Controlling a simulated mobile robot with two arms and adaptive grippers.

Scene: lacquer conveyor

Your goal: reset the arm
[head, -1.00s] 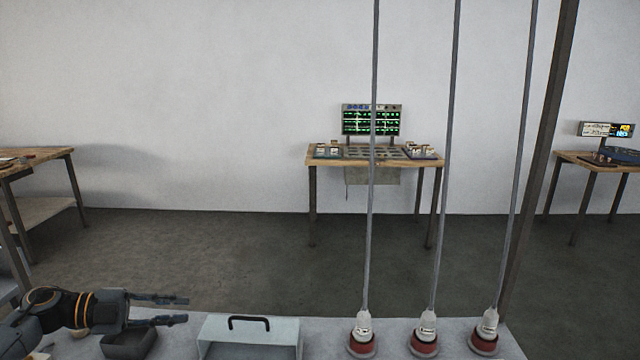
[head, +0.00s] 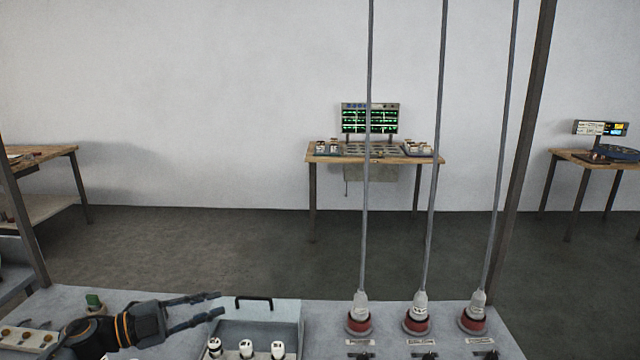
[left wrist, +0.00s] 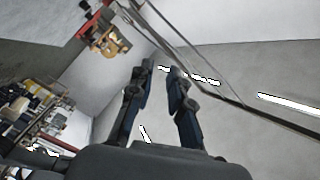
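My left gripper (head: 212,307) is in the lower left of the head view, above the near grey table. Its two fingers point right and are spread apart with nothing between them. In the left wrist view the same fingers (left wrist: 160,75) are apart and empty, with bare wall and ceiling behind. The fingertips are by the left edge of a light grey box (head: 290,312) with a black handle, and I cannot tell whether they touch it. My right gripper is in neither view.
Several small white-capped items (head: 246,348) sit in the box. Three red-based white fittings (head: 417,318) on thin vertical rods stand on the grey table to the right. Dark posts rise at both sides. A wooden table (head: 375,158) with a green-lit screen (head: 370,120) stands by the far wall.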

